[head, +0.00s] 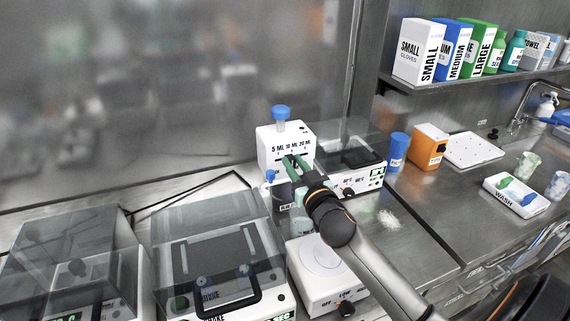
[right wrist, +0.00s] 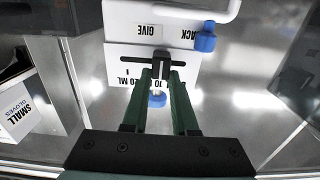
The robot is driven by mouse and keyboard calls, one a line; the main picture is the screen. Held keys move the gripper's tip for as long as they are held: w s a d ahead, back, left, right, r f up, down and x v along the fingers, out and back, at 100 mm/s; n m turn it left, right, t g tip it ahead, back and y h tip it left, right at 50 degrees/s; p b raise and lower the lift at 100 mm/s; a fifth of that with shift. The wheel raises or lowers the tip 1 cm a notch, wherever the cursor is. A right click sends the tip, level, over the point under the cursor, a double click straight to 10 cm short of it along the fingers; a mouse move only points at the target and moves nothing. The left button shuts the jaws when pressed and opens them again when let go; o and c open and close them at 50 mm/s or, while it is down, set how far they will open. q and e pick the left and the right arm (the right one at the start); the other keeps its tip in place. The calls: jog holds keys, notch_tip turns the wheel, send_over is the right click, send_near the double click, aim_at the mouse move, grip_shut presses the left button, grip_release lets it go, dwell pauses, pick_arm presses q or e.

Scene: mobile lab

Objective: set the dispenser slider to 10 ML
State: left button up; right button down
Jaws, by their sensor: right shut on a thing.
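The dispenser (head: 270,146) is a white box with a blue cap on top. Its front carries the marks 5 ML, 10 ML and 20 ML in the head view. In the right wrist view the dispenser (right wrist: 115,40) is upside down, with a dark slot and the black slider (right wrist: 160,60) in it. My right gripper (head: 291,162), with green fingers, is shut on the slider at the dispenser's front. In the wrist view the gripper (right wrist: 160,72) has the slider between its fingertips, in line with the "10" mark. The right finger hides the 5 ML mark. My left gripper is out of view.
A clear-lidded device (head: 362,180) stands right of the dispenser. A white plate device with a knob (head: 318,300) stands in front. Lidded machines (head: 215,250) fill the left.

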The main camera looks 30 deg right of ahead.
jog(key=shift+s+d, duration=0.1)
jog(key=shift+d, duration=0.45)
jog(key=c, duration=0.7)
grip_release()
jog(key=shift+a, duration=0.1)
jog(key=b+v, duration=0.1)
jog(key=v, duration=1.1)
jog(key=shift+s+a, duration=0.1)
jog(key=shift+s, duration=0.15)
